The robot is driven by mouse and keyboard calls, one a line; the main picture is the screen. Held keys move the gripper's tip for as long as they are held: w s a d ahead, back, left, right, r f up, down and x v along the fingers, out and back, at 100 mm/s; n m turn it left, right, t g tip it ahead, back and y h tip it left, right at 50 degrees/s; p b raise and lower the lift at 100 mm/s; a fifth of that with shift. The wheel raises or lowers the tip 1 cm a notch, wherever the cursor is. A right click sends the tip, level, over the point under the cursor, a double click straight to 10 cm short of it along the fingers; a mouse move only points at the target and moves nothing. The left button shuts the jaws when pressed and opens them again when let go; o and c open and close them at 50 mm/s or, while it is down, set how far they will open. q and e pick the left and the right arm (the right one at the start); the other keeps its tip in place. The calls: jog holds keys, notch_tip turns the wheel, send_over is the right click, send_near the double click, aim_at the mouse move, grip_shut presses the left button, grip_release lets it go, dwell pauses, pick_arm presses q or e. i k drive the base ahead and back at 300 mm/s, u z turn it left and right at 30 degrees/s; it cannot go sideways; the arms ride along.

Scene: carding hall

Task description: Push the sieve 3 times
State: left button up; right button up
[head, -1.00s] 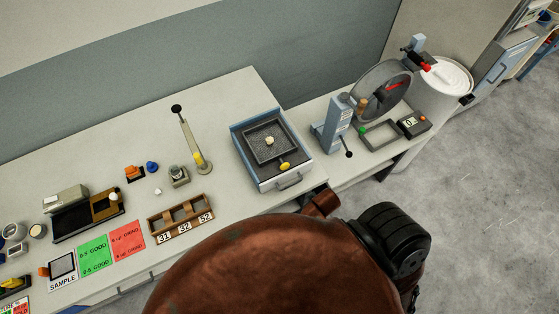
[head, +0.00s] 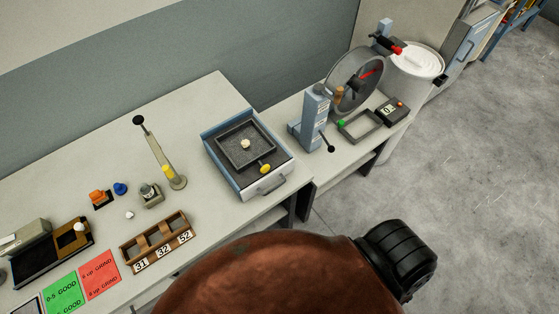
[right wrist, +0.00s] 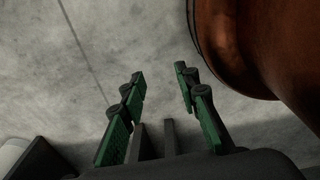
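The sieve (head: 231,158) is a square dark-meshed tray with a grey rim. It sits inside an open blue-grey box (head: 264,202) on the bench, in the middle of the head view. A yellow knob (head: 264,168) is at its near right side and a small pale lump (head: 245,143) lies on its mesh. My right gripper (right wrist: 160,72) shows in the right wrist view, its green-padded fingers apart and empty over bare floor, away from the sieve. My left gripper is not in view.
Left of the box stand a lever device (head: 160,155) and a wooden rack (head: 157,240) marked 31, 32, 52. Right of it are a blue-grey press (head: 315,120) and a round dial machine (head: 352,80). The floor (head: 480,170) on the right is clear.

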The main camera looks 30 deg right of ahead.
aim_at(261, 147)
jog(key=z, duration=0.5)
jog(key=i, duration=0.2)
jog(key=z, duration=0.35)
